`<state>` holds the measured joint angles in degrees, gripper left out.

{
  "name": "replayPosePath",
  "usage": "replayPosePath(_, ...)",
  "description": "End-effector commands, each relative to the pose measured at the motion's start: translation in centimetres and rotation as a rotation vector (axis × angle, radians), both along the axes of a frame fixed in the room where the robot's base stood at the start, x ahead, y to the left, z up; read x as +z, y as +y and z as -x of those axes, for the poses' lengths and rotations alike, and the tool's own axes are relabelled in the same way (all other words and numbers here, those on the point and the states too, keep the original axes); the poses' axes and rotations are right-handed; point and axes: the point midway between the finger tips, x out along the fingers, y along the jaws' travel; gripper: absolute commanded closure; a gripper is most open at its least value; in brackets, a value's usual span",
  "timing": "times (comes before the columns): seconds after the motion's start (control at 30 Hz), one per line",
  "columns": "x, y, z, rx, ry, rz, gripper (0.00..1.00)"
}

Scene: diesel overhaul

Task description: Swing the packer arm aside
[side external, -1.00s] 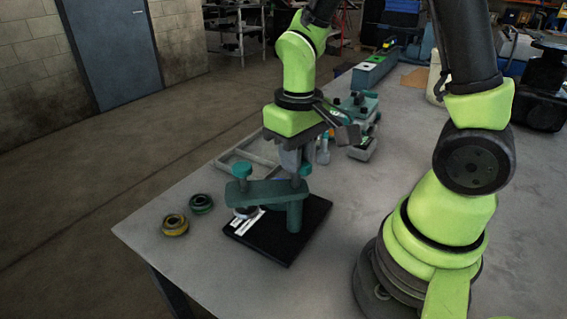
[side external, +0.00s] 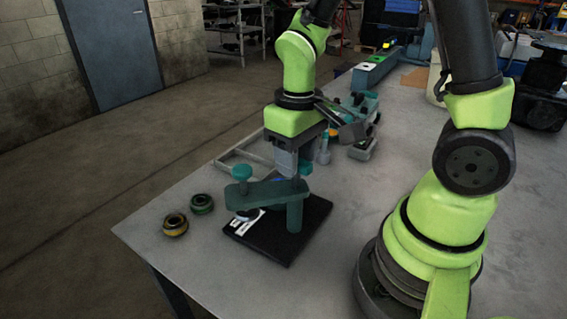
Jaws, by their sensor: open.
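The packer arm (side external: 262,194) is a teal horizontal bar on an upright teal post (side external: 294,217), which stands on a black square base (side external: 272,246). A teal knob (side external: 242,173) rises from its left end. Another teal knob (side external: 304,168) shows at its right end, partly covered. My gripper (side external: 287,172) points down just behind the bar's right part, beside the right knob. It is open, with its fingertips partly hidden by the bar. I cannot tell whether it touches the bar. A small round part (side external: 246,214) shows below the left end, over a white label.
A grey tray (side external: 241,155) and a teal-grey fixture (side external: 360,135) sit behind.

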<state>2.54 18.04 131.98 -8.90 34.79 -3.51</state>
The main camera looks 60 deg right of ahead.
Motion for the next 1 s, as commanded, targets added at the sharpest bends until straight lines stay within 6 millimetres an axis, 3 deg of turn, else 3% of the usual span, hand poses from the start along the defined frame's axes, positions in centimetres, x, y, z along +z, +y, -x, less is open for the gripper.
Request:
replayPosePath(0.5,5.2,0.0,-0.1,0.000,-0.003,0.000,0.55)
replayPosePath(0.87,5.5,0.0,0.0,0.000,-0.001,0.000,0.55)
replayPosePath(1.0,6.5,0.0,-0.1,0.000,-0.004,0.000,0.55)
